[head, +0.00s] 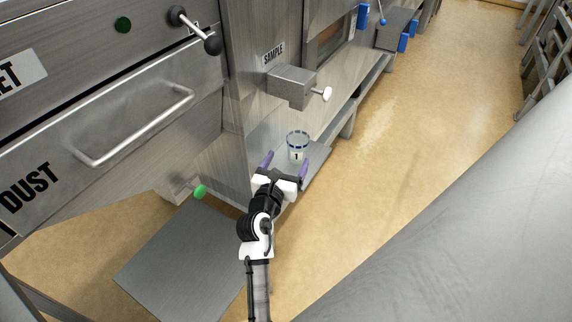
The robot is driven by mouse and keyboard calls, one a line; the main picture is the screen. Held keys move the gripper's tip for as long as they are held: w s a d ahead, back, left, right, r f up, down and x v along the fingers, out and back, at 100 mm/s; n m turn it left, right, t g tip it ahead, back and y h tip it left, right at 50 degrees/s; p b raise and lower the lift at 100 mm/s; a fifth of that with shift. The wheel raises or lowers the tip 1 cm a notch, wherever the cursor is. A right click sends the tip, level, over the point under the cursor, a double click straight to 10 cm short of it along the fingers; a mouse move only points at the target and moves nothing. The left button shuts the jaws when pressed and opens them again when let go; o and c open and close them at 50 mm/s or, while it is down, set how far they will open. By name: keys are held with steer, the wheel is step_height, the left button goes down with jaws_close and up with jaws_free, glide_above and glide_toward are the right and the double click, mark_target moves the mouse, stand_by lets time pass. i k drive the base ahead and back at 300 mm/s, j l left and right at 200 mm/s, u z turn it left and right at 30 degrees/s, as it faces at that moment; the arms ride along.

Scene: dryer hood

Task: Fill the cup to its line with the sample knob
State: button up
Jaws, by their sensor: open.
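The sample knob (327,94), a white knob, sticks out of the box's right side. My gripper (285,163) is open, with its purple fingers pointing at the cup from the near side. I cannot tell whether the fingertips reach around the cup. The cup's fill level is too small to tell.
A dust drawer (120,125) with a bar handle and a black ball lever (195,30) are at left. A green knob (200,191) sits low beside a grey plate (185,260). Blue-handled boxes (395,28) stand farther back.

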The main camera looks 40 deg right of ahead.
mark_target(327, 94)
steer(key=z, duration=1.25)
